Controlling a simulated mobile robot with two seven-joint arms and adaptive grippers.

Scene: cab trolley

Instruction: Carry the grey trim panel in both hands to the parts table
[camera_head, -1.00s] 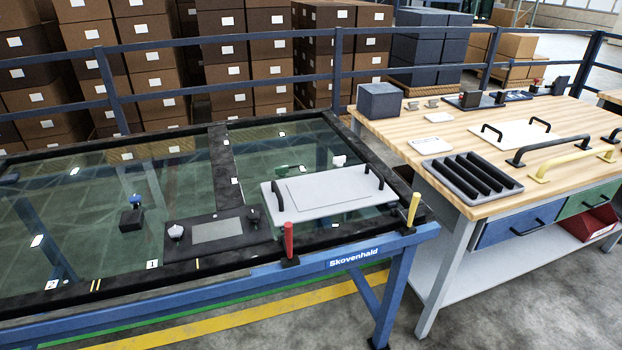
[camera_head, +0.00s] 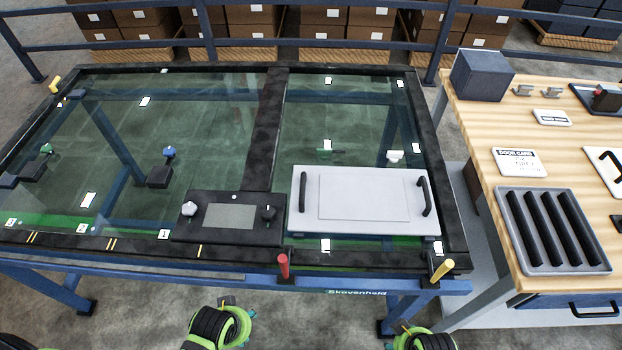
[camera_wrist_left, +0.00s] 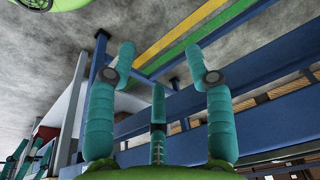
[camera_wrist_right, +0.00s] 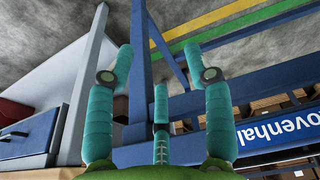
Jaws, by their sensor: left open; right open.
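The grey trim panel (camera_head: 335,198) lies flat on the glass top of the blue-framed trolley, near its front right corner. It has a black handle at its left end (camera_head: 302,190) and another at its right end (camera_head: 425,196). The wooden parts table (camera_head: 470,110) stands to the right of the trolley. My left gripper (camera_wrist_left: 160,62) is open and empty in its wrist view, facing the trolley's blue frame. My right gripper (camera_wrist_right: 160,64) is also open and empty, below the trolley's front rail. Both are low in front of the trolley, apart from the panel.
A red peg (camera_head: 283,265) and a yellow peg (camera_head: 442,270) stand on the trolley's front edge. A dark box with a screen (camera_head: 230,216) sits left of the panel. The table holds a slotted grey tray (camera_head: 503,208), a dark blue box (camera_head: 482,76) and labels (camera_head: 520,162).

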